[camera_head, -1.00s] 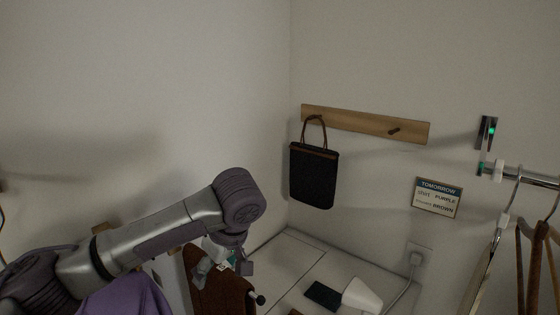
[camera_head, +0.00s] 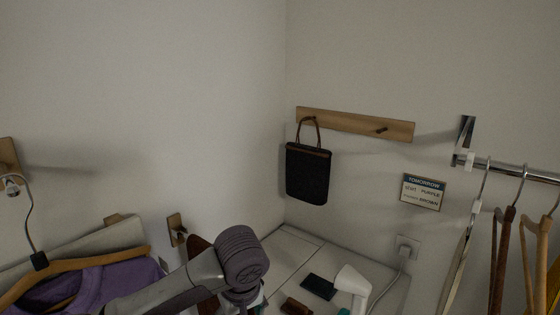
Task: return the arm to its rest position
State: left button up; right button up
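My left arm (camera_head: 242,258) comes in from the lower left, and its grey wrist joint is at the bottom centre. Only a dark part of my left gripper (camera_head: 245,297) shows below the wrist, at the picture's bottom edge. Its fingers are cut off or hidden, so I cannot tell whether it is open or shut. My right gripper is not in view. A purple shirt (camera_head: 95,288) hangs on a wooden hanger (camera_head: 70,265) at the left, partly behind my arm. A brown thing (camera_head: 198,248) shows just behind the wrist, mostly hidden.
A dark bag (camera_head: 307,173) hangs from a wooden peg rail (camera_head: 350,122). Right of it are a sign (camera_head: 424,192) and a metal rail (camera_head: 510,171) with several hangers. A dark blue item (camera_head: 318,287), a brown item (camera_head: 294,307) and a white device (camera_head: 352,284) are on the white surface (camera_head: 290,257).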

pick_arm(q)
jog(key=s+d+f+m+h, duration=0.4)
jog(key=s+f+m+h, duration=0.1)
jog(key=s+f, duration=0.6)
jog(key=s+a+f+m+y, duration=0.2)
jog(key=s+a+f, duration=0.1)
jog(key=s+a, duration=0.5)
jog(key=s+a+f+m+y, duration=0.1)
jog(key=s+a+f+y, duration=0.15)
jog(key=s+a, duration=0.6)
notch_tip(320, 180, down, 32)
jog(key=r+b, duration=0.1)
jog(key=b, duration=0.6)
jog(key=s+a+f+b, duration=0.1)
jog(key=s+f+b, duration=0.1)
jog(key=s+f, duration=0.3)
jog(key=s+a+f+g+b, duration=0.1)
jog(key=s+f+b, duration=0.2)
jog(key=f, duration=0.9)
jog(key=s+a+f+b, duration=0.1)
jog(key=s+f+b, duration=0.1)
jog(key=s+f, duration=0.7)
jog(key=shift+f+g+h, duration=0.35)
jog(key=shift+g, duration=0.05)
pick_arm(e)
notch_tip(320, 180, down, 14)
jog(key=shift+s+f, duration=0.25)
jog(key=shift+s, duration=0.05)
